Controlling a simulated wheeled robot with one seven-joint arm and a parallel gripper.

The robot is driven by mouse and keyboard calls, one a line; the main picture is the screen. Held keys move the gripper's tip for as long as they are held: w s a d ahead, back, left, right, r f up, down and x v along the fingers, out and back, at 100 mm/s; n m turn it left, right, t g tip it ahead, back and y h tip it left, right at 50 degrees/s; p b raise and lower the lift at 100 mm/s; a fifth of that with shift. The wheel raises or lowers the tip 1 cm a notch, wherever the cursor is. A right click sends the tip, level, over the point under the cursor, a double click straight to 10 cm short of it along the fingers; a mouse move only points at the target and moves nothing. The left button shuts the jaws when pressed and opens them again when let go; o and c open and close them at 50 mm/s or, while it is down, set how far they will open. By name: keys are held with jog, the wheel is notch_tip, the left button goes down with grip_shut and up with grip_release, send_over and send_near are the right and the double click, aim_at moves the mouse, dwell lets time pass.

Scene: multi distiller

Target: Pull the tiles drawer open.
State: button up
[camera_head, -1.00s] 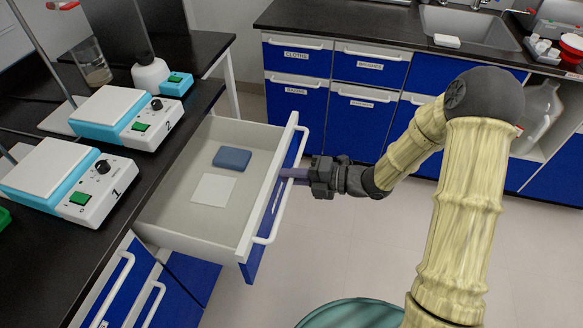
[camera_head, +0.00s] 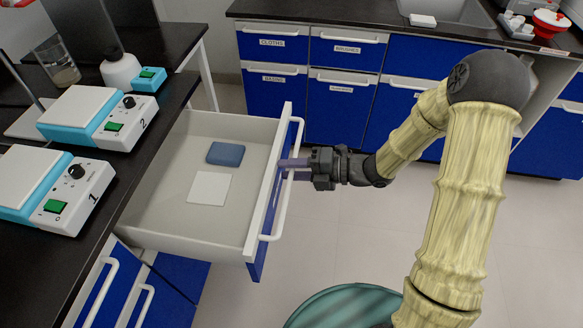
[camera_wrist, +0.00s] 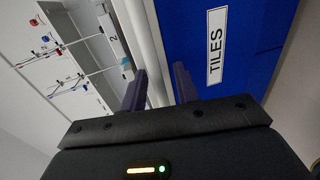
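The tiles drawer (camera_head: 160,222) stands well out from the bench at the left, its grey inside in view. Its blue front shows close up in the wrist view with a white TILES label (camera_wrist: 217,46). A white bar handle (camera_head: 272,205) runs along the front. My gripper (camera_head: 290,168) is at the handle, about halfway along it. In the wrist view its two dark fingers (camera_wrist: 160,88) lie on either side of the white bar, partly closed around it. Exact finger contact is hard to see.
A blue block (camera_head: 226,154) and a white tile (camera_head: 209,188) lie in the drawer. Hotplates (camera_head: 95,115) stand on the black bench. Blue cabinets (camera_head: 345,90) line the back. A teal round object (camera_head: 345,305) is at the bottom. Floor right of the drawer is clear.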

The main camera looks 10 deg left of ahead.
jog(key=shift+d, duration=0.15)
jog(key=d+r+p, duration=0.1)
jog(key=d+r, duration=0.2)
jog(key=d, duration=1.3)
jog(key=shift+d+r+p, duration=0.2)
jog(key=shift+d+p, duration=0.15)
jog(key=shift+d, duration=0.05)
jog(key=shift+w, duration=0.1)
